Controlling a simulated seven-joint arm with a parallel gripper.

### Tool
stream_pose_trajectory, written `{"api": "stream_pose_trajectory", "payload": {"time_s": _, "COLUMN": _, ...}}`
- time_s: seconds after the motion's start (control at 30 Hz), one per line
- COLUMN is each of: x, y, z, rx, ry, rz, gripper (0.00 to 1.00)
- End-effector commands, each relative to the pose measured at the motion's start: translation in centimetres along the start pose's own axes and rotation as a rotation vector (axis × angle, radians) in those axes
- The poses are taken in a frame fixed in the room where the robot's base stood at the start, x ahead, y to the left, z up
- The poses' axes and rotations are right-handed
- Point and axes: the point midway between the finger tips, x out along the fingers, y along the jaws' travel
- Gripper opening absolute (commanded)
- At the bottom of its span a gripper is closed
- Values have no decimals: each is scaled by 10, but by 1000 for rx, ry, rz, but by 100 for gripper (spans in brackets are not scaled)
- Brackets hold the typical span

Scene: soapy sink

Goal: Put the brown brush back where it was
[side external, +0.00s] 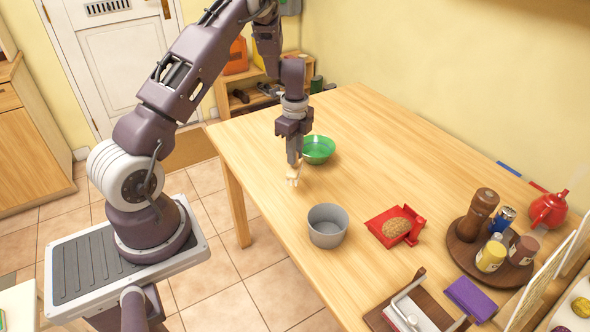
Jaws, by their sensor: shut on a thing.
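My gripper (294,158) points down over the table, left of its middle. It is shut on a small cream-coloured thing (293,178), whose uneven lower end shows just below the fingers. The fingers hide the rest, so I cannot tell whether this is the brown brush or whether it touches the table. A green bowl (318,152) stands just behind and to the right of the gripper. A grey round pot (327,230) stands in front of it. A red tray-like holder (385,230) lies right of the pot, with a brown oval thing (397,227) in it.
A round wooden tray (463,250) at the right holds a brown mill, a can and jars. A red teapot (547,209) stands behind it. The table's back middle is clear.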

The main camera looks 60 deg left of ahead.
Motion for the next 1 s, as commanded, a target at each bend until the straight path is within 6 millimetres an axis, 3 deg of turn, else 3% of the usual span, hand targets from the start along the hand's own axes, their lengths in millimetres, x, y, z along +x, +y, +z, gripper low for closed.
{"api": "stream_pose_trajectory", "payload": {"time_s": 0.23, "x": 39, "y": 1, "z": 0, "rx": 1, "ry": 0, "rz": 3, "gripper": 0}}
{"api": "stream_pose_trajectory", "payload": {"time_s": 0.57, "x": 44, "y": 0, "z": 0, "rx": 2, "ry": -1, "rz": 0, "gripper": 0}}
{"api": "stream_pose_trajectory", "payload": {"time_s": 0.6, "x": 44, "y": 0, "z": 0, "rx": 2, "ry": 0, "rz": 0, "gripper": 22}}
{"api": "stream_pose_trajectory", "payload": {"time_s": 0.7, "x": 44, "y": 0, "z": 0, "rx": 2, "ry": -1, "rz": 0, "gripper": 40}}
{"api": "stream_pose_trajectory", "payload": {"time_s": 1.0, "x": 42, "y": 0, "z": 0, "rx": 2, "ry": -1, "rz": -1, "gripper": 40}}
